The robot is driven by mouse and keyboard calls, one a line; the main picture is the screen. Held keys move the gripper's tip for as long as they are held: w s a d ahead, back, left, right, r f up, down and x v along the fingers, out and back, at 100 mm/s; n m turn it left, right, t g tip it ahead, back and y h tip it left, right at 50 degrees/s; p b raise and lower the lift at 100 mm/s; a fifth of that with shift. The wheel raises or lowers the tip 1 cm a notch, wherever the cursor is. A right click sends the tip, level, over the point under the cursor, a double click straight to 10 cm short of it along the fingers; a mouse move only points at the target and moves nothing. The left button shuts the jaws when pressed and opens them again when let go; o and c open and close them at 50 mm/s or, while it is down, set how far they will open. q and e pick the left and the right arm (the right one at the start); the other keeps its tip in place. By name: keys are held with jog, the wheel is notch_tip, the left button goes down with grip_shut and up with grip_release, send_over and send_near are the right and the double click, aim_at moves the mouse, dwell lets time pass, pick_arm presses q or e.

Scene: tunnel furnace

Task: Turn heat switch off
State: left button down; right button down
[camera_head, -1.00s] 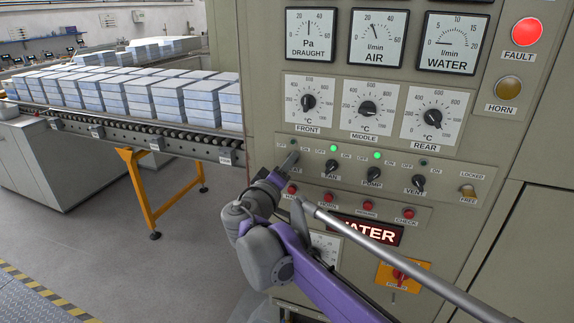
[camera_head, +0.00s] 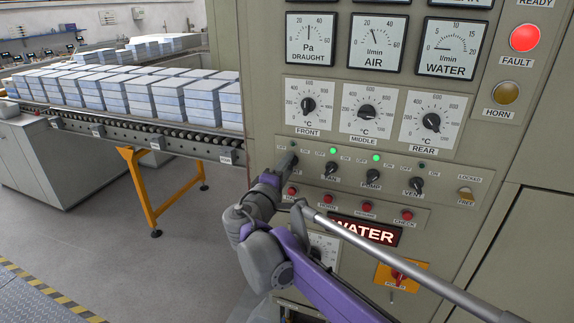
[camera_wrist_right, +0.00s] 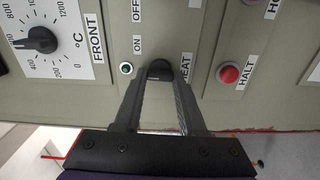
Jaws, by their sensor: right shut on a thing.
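The heat switch (camera_wrist_right: 160,70) is a black rotary knob on the beige control panel. In the right wrist view it sits between the two dark fingers of my right gripper (camera_wrist_right: 160,82), which is shut on it. In the head view my right gripper (camera_head: 285,163) reaches the left end of the switch row and hides most of the knob and its label. The small lamp (camera_wrist_right: 126,69) beside the knob looks unlit, dark green in a pale ring. OFF and ON labels show near it. My left gripper is out of view.
The fan switch (camera_head: 329,168), pump switch (camera_head: 373,177) and vent switch (camera_head: 416,185) follow to the right; fan and pump lamps glow green. Red buttons (camera_head: 327,201) lie below. A grey metal bar (camera_head: 410,253) crosses before the panel. The fault lamp (camera_head: 525,38) glows red.

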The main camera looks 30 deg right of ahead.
jog(key=shift+n, duration=3.7)
jog(key=shift+c, duration=2.4)
grip_release()
jog(key=v, duration=1)
jog(key=shift+s+a+b, duration=0.25)
jog(key=shift+s+b, duration=0.05)
jog(key=shift+s, duration=0.05)
